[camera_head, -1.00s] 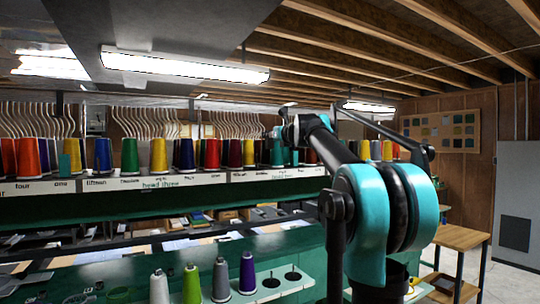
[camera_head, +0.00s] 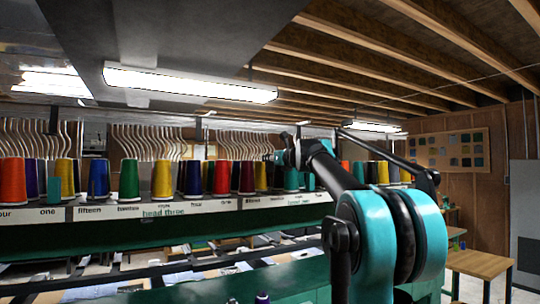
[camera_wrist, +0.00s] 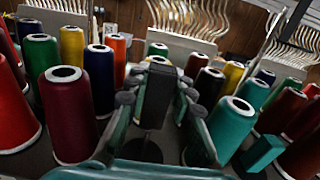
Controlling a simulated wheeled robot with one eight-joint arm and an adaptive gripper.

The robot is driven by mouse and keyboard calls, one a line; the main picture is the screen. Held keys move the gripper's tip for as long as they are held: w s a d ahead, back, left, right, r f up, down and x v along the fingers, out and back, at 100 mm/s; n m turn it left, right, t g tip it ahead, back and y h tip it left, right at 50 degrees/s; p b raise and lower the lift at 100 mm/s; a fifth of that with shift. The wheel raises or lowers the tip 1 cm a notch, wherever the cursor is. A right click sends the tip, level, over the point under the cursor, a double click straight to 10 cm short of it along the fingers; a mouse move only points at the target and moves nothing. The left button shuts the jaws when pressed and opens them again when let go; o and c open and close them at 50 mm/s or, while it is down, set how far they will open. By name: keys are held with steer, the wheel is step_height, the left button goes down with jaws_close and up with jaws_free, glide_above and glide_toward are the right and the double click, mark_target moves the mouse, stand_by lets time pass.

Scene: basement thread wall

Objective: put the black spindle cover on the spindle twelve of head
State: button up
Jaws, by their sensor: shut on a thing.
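In the wrist view, my gripper (camera_wrist: 158,97) is shut on a black spindle cover (camera_wrist: 156,92), a dark upright block between the two fingers. It is among the thread cones, with a dark red cone (camera_wrist: 69,115) to its left and a teal cone (camera_wrist: 232,130) to its right. A dark round patch shows below the cover; I cannot tell whether the cover touches a spindle. In the head view, my gripper (camera_head: 277,158) is small, at the cone rack (camera_head: 120,208). The cover is not clear there. Spindle twelve's label cannot be picked out.
Thread cones stand close on both sides of my gripper. Bent wire guides (camera_wrist: 187,18) rise behind. A wooden table (camera_head: 480,266) stands at the right, and a purple cone tip (camera_head: 262,298) shows at the bottom edge.

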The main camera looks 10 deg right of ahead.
steer(key=shift+f, duration=3.45)
steer(key=shift+s+f, duration=0.1)
steer(key=shift+f, duration=0.2)
steer(key=o, duration=0.9)
